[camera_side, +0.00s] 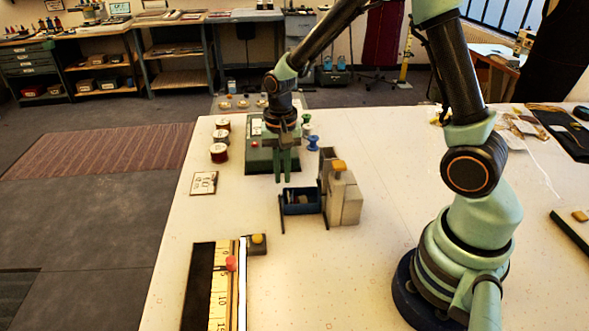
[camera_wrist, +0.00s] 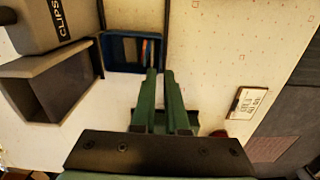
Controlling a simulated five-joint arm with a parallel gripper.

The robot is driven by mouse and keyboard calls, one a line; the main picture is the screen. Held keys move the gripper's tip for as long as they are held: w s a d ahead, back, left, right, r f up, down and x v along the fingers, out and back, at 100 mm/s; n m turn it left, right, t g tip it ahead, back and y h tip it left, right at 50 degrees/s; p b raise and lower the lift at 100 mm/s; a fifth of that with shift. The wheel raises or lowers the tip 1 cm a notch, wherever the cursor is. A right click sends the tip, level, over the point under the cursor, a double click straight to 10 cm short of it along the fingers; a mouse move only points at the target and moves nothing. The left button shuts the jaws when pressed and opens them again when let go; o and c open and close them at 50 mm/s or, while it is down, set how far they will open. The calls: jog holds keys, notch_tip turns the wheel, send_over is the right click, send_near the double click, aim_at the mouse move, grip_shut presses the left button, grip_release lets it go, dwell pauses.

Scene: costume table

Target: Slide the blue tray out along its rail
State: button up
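The blue tray (camera_side: 303,208) sits low beside the beige dispenser, between two dark rails (camera_side: 282,215). In the wrist view the tray (camera_wrist: 116,50) shows near the top, with small orange and pale things inside it. My gripper (camera_side: 287,180) points down just above and behind the tray's far edge. In the wrist view the green fingertips (camera_wrist: 160,73) lie by the tray's lower right corner, with a narrow gap and nothing between them. I cannot tell whether a finger touches the tray.
The beige dispenser (camera_side: 345,200), with a yellow top, stands right of the tray. An open grey bin (camera_wrist: 45,85) is close on the left in the wrist view. A ruler board (camera_side: 220,285) is nearer the camera.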

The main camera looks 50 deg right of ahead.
aim_at(283, 189)
jog(key=shift+f, duration=2.55)
grip_shut()
jog(key=shift+s+a, duration=3.5)
jog(key=shift+s, duration=0.05)
